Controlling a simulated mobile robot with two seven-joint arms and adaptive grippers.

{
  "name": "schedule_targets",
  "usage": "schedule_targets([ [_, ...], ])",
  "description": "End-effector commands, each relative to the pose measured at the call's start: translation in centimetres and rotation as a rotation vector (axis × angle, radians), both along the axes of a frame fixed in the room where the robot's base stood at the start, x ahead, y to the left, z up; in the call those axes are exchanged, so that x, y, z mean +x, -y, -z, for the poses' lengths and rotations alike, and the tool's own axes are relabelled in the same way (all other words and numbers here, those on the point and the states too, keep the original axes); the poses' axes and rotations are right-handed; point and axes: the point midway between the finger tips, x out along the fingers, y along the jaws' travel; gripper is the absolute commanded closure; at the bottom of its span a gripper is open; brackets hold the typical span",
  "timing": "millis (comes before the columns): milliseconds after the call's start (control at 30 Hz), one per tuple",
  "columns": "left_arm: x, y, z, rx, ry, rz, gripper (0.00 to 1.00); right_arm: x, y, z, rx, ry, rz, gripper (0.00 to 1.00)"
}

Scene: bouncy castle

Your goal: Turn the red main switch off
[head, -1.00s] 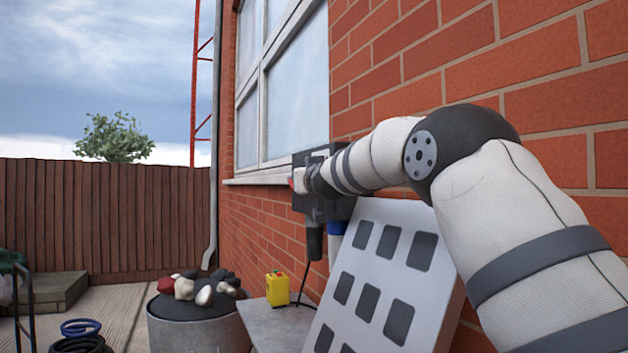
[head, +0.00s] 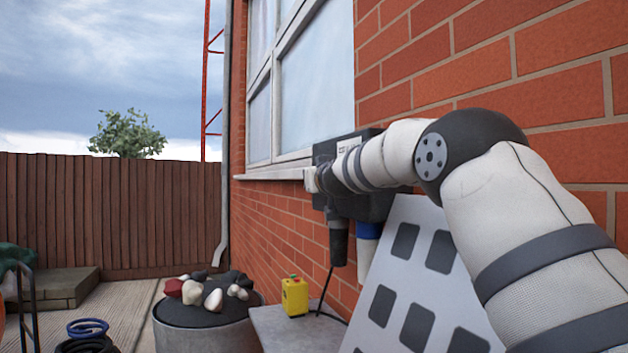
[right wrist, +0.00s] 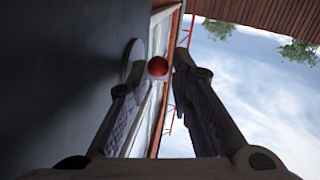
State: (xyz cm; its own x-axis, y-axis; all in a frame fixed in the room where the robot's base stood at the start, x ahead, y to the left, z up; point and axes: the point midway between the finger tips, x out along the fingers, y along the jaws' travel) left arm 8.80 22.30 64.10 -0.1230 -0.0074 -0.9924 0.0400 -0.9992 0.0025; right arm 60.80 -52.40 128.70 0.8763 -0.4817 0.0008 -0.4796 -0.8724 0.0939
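A dark box (head: 372,208) is mounted on the brick wall beside the window in the head view. My right arm reaches across its front. My right gripper is at the box's left side, mostly hidden behind my wrist in the head view. In the right wrist view a red round knob (right wrist: 157,67), which looks like the main switch's, shows between the fingertips of my right gripper (right wrist: 158,62). The fingers are apart, with a visible gap on the right of the knob. I cannot tell whether the left finger touches it. My left gripper is not in view.
A grey panel with dark squares (head: 384,272) leans below the box. A yellow container (head: 295,296) stands on a low grey table (head: 268,326). A round grey drum (head: 190,335) with stones on top stands left of it. A wooden fence (head: 110,215) closes the back.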

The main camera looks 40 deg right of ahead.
Motion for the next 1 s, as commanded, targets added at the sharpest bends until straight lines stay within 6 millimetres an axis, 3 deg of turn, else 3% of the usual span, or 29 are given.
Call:
schedule_targets([
  [33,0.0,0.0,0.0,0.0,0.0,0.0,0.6,0.0,0.0,0.0,0.0,0.0,0.0,0.86],
  [100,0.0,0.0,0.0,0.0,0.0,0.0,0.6,0.0,0.0,0.0,0.0,0.0,0.0,1.0],
  [567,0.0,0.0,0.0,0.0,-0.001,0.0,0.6,0.1,0.1,0.6,-0.018,0.063,-0.001,1.0],
  [1000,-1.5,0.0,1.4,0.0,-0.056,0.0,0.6,1.5,0.3,2.7,-0.141,0.405,-0.003,1.0],
])
